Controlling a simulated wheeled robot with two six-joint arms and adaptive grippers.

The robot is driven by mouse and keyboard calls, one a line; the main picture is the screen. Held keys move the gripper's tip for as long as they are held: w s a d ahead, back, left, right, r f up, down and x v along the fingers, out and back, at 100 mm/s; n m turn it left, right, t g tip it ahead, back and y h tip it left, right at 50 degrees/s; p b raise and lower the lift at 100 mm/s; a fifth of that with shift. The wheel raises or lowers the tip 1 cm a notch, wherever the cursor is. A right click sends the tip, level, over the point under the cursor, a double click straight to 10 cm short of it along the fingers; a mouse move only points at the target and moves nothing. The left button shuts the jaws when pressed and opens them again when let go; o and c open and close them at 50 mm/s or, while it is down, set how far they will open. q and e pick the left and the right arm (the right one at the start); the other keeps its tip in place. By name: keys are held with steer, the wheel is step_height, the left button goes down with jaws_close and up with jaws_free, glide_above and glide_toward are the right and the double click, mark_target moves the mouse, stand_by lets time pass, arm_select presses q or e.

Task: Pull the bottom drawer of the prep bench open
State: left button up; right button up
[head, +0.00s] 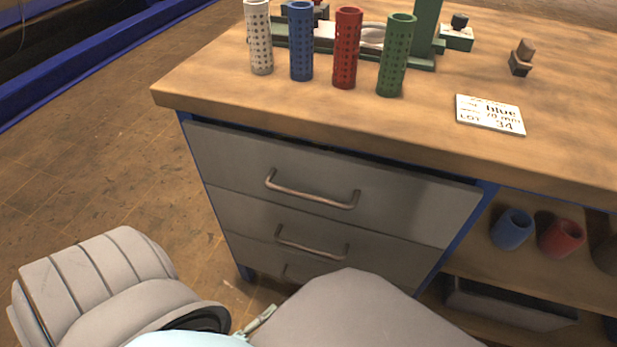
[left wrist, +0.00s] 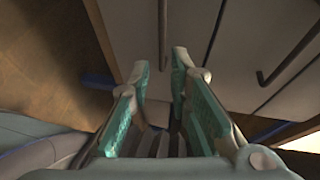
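In the left wrist view that handle (left wrist: 163,35) lines up with the gap between the fingertips of my left gripper (left wrist: 159,68). The fingers are apart, with green pads, and nothing is gripped. I cannot tell whether the bar is between the tips or just beyond them. In the head view only a sliver of my left gripper (head: 258,321) shows. My right gripper is out of view.
The benchtop (head: 300,118) overhangs the drawers and carries several perforated cylinders and a label card (head: 490,115). An open shelf (head: 480,262) is at right. Wooden floor (head: 120,170) is clear at left.

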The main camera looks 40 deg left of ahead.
mark_target(308, 285)
arm_select(q)
steer(key=w, duration=0.4)
steer(key=w+f+b, duration=0.1)
steer(key=w, duration=0.3)
steer(key=w+f+b, duration=0.1)
steer(key=w, duration=0.3)
steer(key=shift+w+d, duration=0.4)
steer(key=shift+w, duration=0.4)
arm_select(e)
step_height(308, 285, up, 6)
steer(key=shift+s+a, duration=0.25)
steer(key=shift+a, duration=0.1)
arm_select(q)
jaws_close()
